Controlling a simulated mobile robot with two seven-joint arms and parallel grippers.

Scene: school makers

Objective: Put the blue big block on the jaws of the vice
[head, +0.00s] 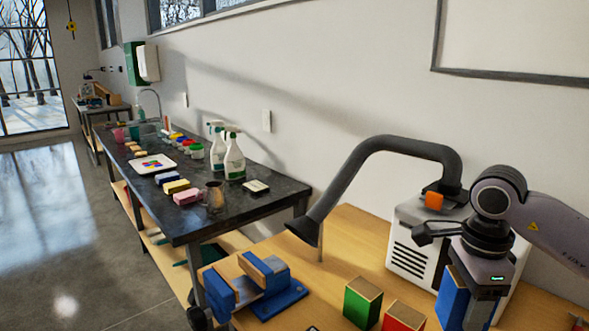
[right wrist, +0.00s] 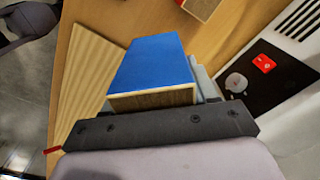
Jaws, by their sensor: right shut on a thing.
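The blue big block (head: 452,299) has blue faces and a bare wood edge. My right gripper (head: 484,292) is shut on it above the right part of the wooden bench. In the right wrist view the block (right wrist: 152,62) lies against the gripper, its wood edge facing the camera; the gripper partly hides it. The vice (head: 279,302) is blue with wood-faced jaws (head: 256,269) and stands at the bench's left end, well left of my right gripper. The jaws' top looks free. My left gripper is not in view.
A green block (head: 362,303) and a red block (head: 403,317) stand between the vice and my right gripper. A white fume extractor (head: 408,262) with a dark hose (head: 352,178) arching over the bench stands behind. A dark side table (head: 262,207) holds bottles and blocks.

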